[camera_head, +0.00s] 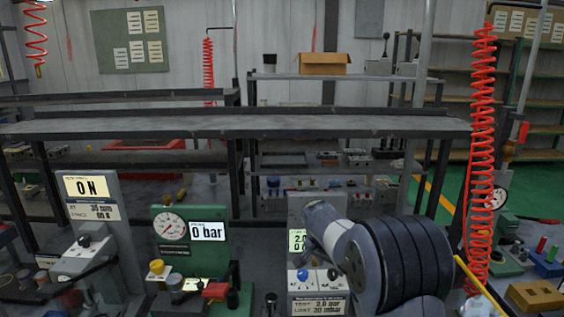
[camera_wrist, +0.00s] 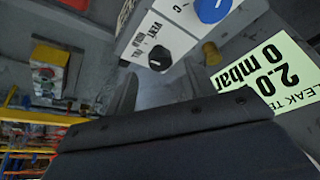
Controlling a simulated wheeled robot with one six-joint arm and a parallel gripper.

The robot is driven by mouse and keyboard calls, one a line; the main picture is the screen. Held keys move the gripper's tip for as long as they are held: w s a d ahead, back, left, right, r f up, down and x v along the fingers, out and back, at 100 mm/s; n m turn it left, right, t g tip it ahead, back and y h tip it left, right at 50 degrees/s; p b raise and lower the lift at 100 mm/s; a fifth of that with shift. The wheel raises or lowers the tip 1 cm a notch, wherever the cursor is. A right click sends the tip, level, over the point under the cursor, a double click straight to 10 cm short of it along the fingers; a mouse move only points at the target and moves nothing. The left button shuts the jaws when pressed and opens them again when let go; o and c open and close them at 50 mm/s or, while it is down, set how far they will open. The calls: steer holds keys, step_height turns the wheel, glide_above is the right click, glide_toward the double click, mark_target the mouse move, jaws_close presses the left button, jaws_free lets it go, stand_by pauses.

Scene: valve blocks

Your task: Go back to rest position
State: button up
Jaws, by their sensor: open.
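My gripper (camera_wrist: 158,82) shows in the wrist view with its two dark fingers spread apart. Nothing is between them; grey surface shows behind. In front of it are a panel with a black vent knob (camera_wrist: 152,54) and a blue knob (camera_wrist: 212,8). A tilted, pale green leak test display (camera_wrist: 268,75) reading 2.0 and 0 mbar is at the right. In the head view my grey arm stands in front of the leak test station (camera_head: 318,305) and partly covers its display (camera_head: 297,240). My fingers cannot be made out there.
A green station with a gauge (camera_head: 172,226) reading 0 bar stands left of my arm. A long grey shelf (camera_head: 250,125) spans behind.

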mark_target(332, 273)
steer(key=x, duration=0.3)
steer(key=shift+f, duration=0.15)
steer(key=shift+p, duration=0.3)
